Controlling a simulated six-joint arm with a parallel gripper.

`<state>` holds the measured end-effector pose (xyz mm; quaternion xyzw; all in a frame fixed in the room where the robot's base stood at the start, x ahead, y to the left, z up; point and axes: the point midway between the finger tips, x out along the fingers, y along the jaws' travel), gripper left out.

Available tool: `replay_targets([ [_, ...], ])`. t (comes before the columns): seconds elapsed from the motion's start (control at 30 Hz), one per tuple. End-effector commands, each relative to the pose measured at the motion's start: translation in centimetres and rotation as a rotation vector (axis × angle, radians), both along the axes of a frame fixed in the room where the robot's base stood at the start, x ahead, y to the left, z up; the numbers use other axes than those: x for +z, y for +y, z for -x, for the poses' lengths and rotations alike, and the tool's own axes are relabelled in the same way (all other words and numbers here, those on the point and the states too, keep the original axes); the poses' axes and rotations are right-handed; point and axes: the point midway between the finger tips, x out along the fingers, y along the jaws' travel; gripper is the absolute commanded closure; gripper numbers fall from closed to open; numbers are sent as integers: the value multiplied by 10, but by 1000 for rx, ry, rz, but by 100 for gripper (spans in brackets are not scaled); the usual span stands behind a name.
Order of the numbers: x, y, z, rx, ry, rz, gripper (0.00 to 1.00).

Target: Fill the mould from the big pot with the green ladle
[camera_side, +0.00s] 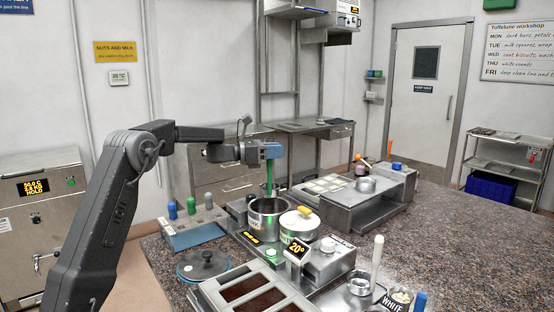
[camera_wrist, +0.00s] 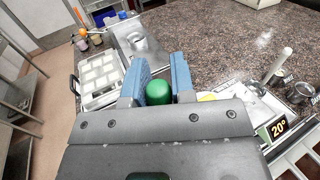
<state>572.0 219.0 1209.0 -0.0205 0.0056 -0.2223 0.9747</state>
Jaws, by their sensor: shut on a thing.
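My gripper (camera_side: 268,152) has blue fingers and is shut on the green ladle (camera_side: 270,176) by the top of its handle. The handle points down into the big metal pot (camera_side: 265,225), which has dark contents; the ladle's bowl is hidden inside. In the wrist view the blue fingers (camera_wrist: 160,88) stand on both sides of the ladle's green handle end (camera_wrist: 173,96), and the pot is hidden.
In front lies a metal frame with dark compartments (camera_side: 225,293) and a "20°" display (camera_side: 297,250). A round lid (camera_side: 203,264) lies front left. The speckled counter (camera_side: 450,230) is clear at right.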

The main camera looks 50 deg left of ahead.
Motion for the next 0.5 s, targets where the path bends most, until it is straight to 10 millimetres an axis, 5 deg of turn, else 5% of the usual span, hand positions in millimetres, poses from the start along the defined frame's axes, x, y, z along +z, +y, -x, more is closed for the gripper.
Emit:
replay_targets([
  [0.5,-21,3,-1,5,-2,0,100],
])
